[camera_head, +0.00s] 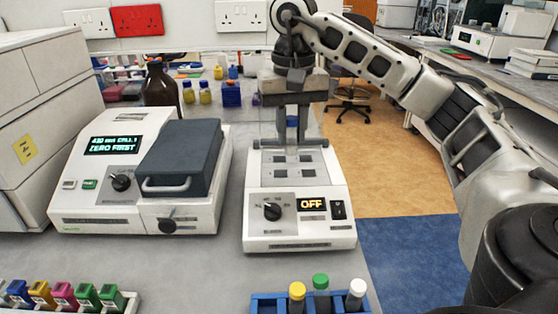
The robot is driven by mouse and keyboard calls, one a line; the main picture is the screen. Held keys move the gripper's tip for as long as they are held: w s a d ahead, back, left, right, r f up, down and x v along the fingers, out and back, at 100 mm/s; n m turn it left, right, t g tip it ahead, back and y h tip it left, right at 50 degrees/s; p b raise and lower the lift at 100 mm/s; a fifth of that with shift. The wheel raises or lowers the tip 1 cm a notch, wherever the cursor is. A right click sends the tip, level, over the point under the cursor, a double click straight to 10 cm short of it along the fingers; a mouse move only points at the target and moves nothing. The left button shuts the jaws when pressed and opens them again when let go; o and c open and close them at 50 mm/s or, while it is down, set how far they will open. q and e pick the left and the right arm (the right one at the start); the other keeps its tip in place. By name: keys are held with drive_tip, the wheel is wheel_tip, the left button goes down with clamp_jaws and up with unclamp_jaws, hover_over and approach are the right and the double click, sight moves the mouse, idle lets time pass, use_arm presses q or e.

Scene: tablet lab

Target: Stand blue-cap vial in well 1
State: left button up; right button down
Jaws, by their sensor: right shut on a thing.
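My right gripper (292,136) comes down from above, over the back part of the white instrument with the OFF display (256,228). It is shut on the blue-cap vial, of which only a small blue patch (292,122) shows between the fingers. A clear panel and a dark bar stand around the fingers. Several dark square wells (280,173) show on the instrument's top, in front of and below the gripper. I cannot read which one is well 1. My left gripper is out of view.
A blue rack (264,304) holds yellow-, green- and white-capped vials at the front. A white photometer (85,205) with a dark lid stands left. A holder of coloured-capped items (60,298) sits front left. A brown bottle (160,88) stands behind.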

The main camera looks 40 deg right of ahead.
drive_tip(key=w+d+f, duration=0.1)
drive_tip(key=w+f, duration=0.1)
drive_tip(key=f, duration=0.1)
drive_tip(key=w+f+p, duration=0.1)
drive_tip(key=f, duration=0.2)
drive_tip(key=w+d+f, duration=0.1)
drive_tip(key=w+f, duration=0.1)
drive_tip(key=f, duration=0.1)
drive_tip(key=shift+w+d+f, duration=0.15)
drive_tip(key=shift+w+d, duration=0.15)
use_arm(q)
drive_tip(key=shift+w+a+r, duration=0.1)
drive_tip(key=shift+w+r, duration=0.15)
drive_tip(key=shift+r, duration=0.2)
use_arm(e)
drive_tip(key=shift+f, duration=0.1)
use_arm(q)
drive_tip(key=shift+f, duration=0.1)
use_arm(e)
drive_tip(key=shift+f, duration=0.1)
drive_tip(key=shift+f, duration=0.5)
drive_tip(key=c, duration=1.3)
unclamp_jaws()
drive_tip(key=shift+o, duration=0.2)
